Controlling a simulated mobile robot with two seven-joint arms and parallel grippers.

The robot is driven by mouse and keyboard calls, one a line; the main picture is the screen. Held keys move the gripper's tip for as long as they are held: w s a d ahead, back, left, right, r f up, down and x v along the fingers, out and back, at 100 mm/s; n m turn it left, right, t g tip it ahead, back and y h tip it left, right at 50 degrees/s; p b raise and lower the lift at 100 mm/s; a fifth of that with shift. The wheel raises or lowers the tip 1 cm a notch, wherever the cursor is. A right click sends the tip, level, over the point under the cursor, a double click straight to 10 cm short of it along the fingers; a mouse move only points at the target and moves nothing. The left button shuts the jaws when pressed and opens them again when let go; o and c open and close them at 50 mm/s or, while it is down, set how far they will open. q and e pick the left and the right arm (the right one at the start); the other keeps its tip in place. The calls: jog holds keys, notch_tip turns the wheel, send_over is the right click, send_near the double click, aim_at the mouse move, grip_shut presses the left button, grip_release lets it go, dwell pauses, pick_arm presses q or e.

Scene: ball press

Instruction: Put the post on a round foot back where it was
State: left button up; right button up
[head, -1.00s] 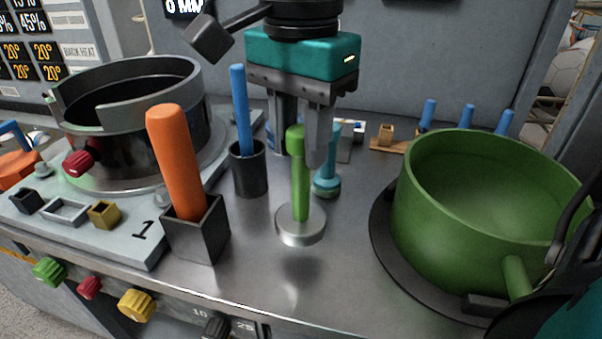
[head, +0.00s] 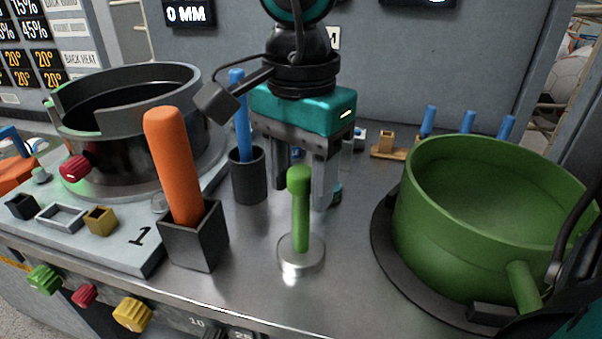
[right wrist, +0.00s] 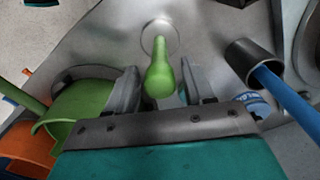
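The green post (head: 300,215) stands upright on its round silver foot (head: 301,257) on the steel counter, in the middle of the head view. In the right wrist view the post (right wrist: 160,75) points toward the camera, with its foot (right wrist: 158,36) behind it. My right gripper (head: 298,190) is open and empty, just behind the post in the head view. In the right wrist view its two fingers show apart, with the post's top in line between them; no contact shows. My left gripper is not in view.
An orange rod stands in a dark square holder (head: 195,240) to the left. A blue rod stands in a dark round cup (head: 248,178) behind. A big green pot (head: 440,225) is on the right.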

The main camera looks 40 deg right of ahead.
jog(key=shift+o, duration=0.3)
jog(key=shift+r, duration=0.1)
jog(key=shift+r+p, duration=0.3)
notch_tip(320, 180, up, 12)
jog(key=p, duration=0.2)
jog(key=shift+f, duration=0.25)
